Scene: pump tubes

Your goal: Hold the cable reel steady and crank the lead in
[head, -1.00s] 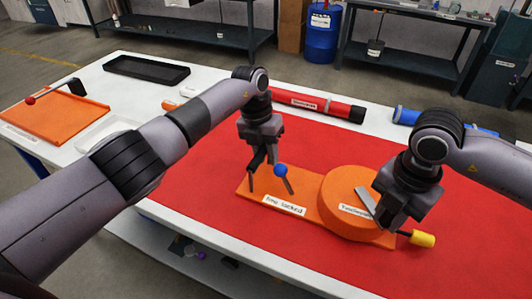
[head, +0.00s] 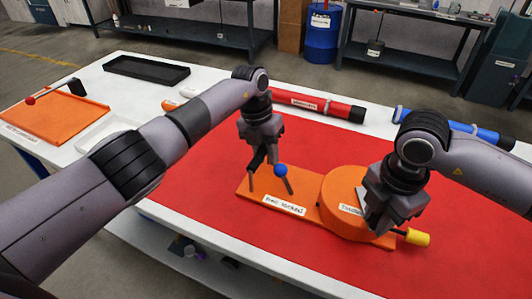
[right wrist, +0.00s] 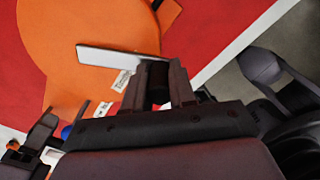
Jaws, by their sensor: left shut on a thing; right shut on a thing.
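The orange cable reel has a round drum (head: 340,190) and a flat base plate (head: 312,210) with a white label (head: 285,205). A blue ball knob (head: 281,170) stands near the plate's left end. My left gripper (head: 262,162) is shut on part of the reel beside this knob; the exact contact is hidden. My right gripper (head: 382,222) is over the drum's right side, shut on the dark crank handle. In the right wrist view the handle (right wrist: 158,78) lies between the fingers, at the end of the grey crank arm (right wrist: 112,56). The yellow lead end (head: 417,238) is just right of the reel.
The reel lies on a red mat (head: 200,205) on a white table. Red (head: 310,103) and blue (head: 470,127) tubes lie behind. An orange board (head: 50,115), a black tray (head: 147,70) and a white tray (head: 108,132) are at the left. The mat's front left is clear.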

